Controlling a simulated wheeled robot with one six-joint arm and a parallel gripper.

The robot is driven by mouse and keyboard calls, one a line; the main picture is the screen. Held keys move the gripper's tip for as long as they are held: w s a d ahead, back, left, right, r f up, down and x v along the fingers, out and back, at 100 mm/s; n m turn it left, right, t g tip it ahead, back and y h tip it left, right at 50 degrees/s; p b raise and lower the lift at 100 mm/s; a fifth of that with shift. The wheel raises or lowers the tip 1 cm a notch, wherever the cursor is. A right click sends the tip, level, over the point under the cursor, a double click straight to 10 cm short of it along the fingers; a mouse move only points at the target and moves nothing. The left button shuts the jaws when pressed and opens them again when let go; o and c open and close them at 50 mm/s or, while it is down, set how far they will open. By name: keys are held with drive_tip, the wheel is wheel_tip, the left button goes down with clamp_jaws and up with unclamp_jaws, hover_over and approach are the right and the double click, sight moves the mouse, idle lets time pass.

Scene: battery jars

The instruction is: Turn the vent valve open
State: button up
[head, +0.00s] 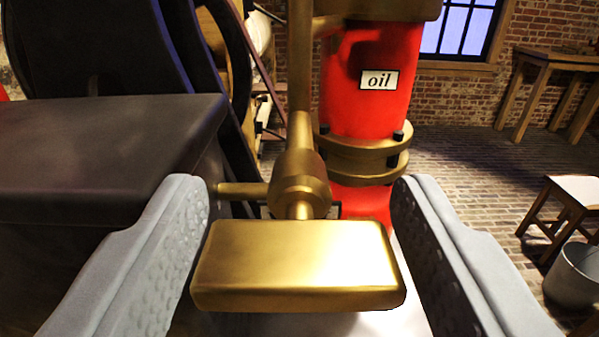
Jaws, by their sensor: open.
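The vent valve is brass, with a flat block-shaped handle (297,265) in the lower middle of the head view. Its round body (300,184) sits just behind the handle, on a brass pipe (300,60) that runs upward. My gripper (300,235) is open, with one grey finger on each side of the handle. A gap seems to show between the handle and the right finger; the left finger's edge lies very close to the handle, and I cannot tell if they touch. The handle's far side is hidden.
A red cylinder (362,95) labelled "oil" with brass flanges stands behind the valve. A large dark block (100,150) fills the left side. A wooden stool (562,205), a metal bucket (572,275) and a wooden table (550,62) stand at the right on brick floor.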

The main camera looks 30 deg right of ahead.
drive_tip(key=shift+w+d, duration=0.1)
drive_tip(key=c, duration=0.7)
